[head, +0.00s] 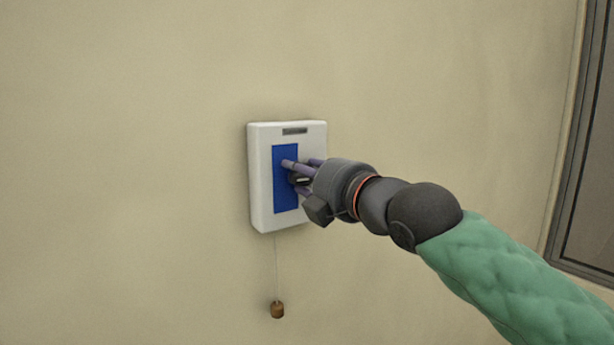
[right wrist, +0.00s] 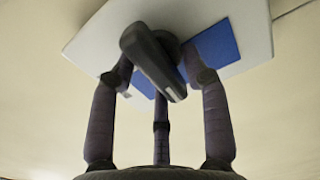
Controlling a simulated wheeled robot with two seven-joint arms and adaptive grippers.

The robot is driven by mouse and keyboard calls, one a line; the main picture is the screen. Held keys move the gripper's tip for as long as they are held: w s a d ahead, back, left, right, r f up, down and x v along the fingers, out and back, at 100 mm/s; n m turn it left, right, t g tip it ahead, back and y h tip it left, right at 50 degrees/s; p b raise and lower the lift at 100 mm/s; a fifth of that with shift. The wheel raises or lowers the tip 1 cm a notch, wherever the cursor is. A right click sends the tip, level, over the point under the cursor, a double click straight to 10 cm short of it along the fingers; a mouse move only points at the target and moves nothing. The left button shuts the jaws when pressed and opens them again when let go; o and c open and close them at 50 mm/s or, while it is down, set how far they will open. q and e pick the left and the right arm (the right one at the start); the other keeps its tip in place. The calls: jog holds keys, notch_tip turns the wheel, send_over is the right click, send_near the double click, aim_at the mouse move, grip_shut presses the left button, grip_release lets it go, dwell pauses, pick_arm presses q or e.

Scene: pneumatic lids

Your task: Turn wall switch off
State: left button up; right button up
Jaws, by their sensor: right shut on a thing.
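The wall switch (head: 261,180) is a white box with a blue panel (head: 284,195) on a beige wall, in the middle of the head view. A dark lever (right wrist: 155,65) stands out from the blue panel in the right wrist view; only a small part of the lever (head: 300,180) shows in the head view. My right gripper (head: 297,176) is at the panel, its purple fingers around the lever and shut on it. The fingers hide part of the lever, so I cannot tell its exact position. My left gripper is not in view.
A thin cord hangs below the box with a small brown weight (head: 277,310) at its end. A dark framed panel (head: 590,150) stands at the right edge. The wall to the left of the switch is bare.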

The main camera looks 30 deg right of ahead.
jog(key=shift+f+n, duration=0.15)
jog(key=shift+n, duration=0.25)
jog(key=o, duration=0.8)
jog(key=shift+w+a, duration=0.1)
jog(key=s, duration=0.8)
jog(key=s+d, duration=0.1)
jog(key=s, duration=0.3)
